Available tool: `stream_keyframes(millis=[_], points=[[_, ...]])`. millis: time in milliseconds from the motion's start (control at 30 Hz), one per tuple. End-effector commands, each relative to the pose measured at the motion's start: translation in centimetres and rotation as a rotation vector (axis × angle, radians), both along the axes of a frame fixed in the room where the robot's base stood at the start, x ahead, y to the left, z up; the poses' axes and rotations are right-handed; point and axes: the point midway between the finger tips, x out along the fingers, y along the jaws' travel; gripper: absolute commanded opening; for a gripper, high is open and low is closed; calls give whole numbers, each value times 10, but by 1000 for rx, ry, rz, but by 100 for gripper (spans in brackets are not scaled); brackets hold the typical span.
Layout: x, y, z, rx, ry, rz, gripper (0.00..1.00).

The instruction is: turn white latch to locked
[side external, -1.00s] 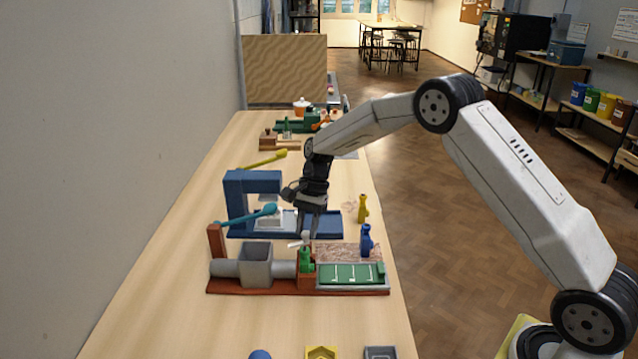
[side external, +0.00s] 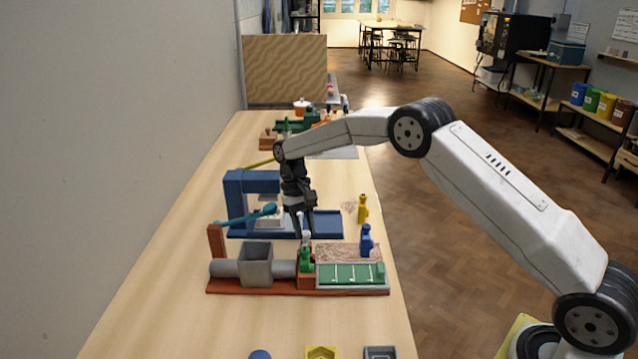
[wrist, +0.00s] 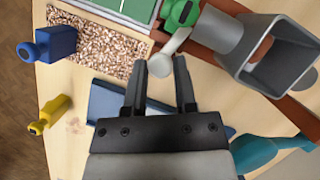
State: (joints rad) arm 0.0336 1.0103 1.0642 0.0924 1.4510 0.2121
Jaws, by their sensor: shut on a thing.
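The white latch (wrist: 172,47) is a short lever with a round end, mounted on a green block (wrist: 181,12). In the side external view the latch (side external: 306,237) sits on top of the green block (side external: 306,260), on the red-brown base of the grey pipe-and-hopper model. My gripper (wrist: 162,64) has a dark finger on each side of the latch's round end and is shut on it. In the side external view my gripper (side external: 304,236) reaches down from behind to the latch. The fingers partly hide the latch there, so its exact angle is hard to read.
A grey hopper (wrist: 272,55) stands close right of the latch in the wrist view. A blue bottle-like piece (side external: 366,241) and a yellow one (side external: 362,209) stand to the right. A blue frame (side external: 237,200) with a teal lever (side external: 246,215) is behind.

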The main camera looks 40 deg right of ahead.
Motion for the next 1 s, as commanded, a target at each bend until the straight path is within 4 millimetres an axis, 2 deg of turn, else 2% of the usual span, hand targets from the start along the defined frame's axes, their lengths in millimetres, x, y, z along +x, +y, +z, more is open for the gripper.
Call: stream_keyframes(millis=[200, 400, 967, 1000], points=[[1, 1, 0, -2, -3, 162, 0], [1, 1, 0, -1, -3, 253, 0], [0, 1, 0, -1, 0, 290, 0], [0, 1, 0, -1, 0, 290, 44]])
